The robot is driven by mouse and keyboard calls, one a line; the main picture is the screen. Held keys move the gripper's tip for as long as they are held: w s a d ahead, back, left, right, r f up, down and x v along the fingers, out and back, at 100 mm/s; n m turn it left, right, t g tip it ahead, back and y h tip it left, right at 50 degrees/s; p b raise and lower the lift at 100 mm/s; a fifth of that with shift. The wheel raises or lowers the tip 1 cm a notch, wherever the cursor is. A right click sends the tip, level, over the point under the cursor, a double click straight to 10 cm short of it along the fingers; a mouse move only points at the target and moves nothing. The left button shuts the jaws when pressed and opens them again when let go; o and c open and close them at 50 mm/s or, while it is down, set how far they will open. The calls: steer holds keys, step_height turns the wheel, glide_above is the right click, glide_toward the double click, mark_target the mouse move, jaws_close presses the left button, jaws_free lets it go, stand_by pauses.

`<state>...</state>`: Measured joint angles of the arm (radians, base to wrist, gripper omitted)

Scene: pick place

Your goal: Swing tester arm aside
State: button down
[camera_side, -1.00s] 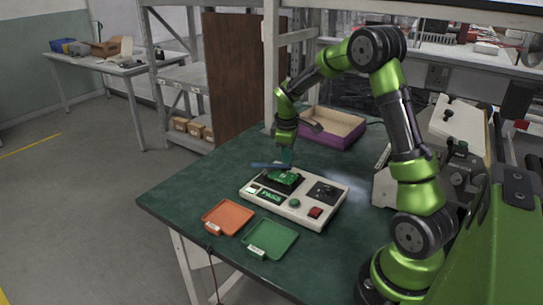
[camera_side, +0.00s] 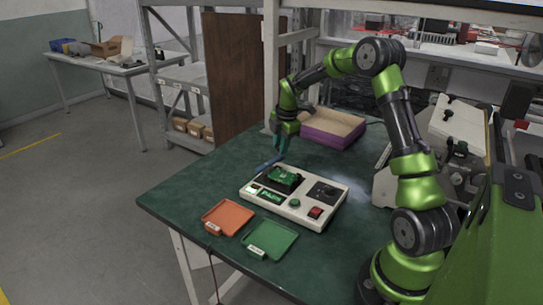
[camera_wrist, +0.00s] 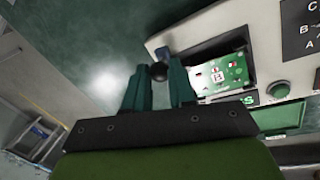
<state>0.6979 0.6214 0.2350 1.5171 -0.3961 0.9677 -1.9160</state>
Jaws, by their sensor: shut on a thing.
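The white tester (camera_side: 310,208) stands on the green table with a green circuit board (camera_side: 284,175) in its dark nest. Its display (camera_side: 271,196) is lit green and appears to read PASS. The blue tester arm (camera_side: 266,165) lies at a slant at the tester's back left corner, clear of the board. My gripper (camera_side: 281,154) is at the far end of the arm, pointing down. In the wrist view, my gripper's fingers (camera_wrist: 158,82) are on either side of the arm's dark knob (camera_wrist: 158,72); the board (camera_wrist: 222,75) shows uncovered to their right.
An orange tray (camera_side: 228,216) and a green tray (camera_side: 270,239) lie in front of the tester. A purple-sided box (camera_side: 332,128) stands behind it. The table left of the tester is clear, up to its left edge.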

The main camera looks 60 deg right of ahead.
steer(key=shift+w+n, duration=0.55)
steer(key=shift+n, duration=0.35)
steer(key=c, duration=0.9)
jaws_free()
steer(key=shift+c, duration=0.2)
steer(key=s+r, duration=0.3)
steer(key=r, duration=1.3)
steer(key=shift+a+r, duration=0.25)
steer(key=shift+r, duration=0.05)
steer(key=shift+s, duration=0.1)
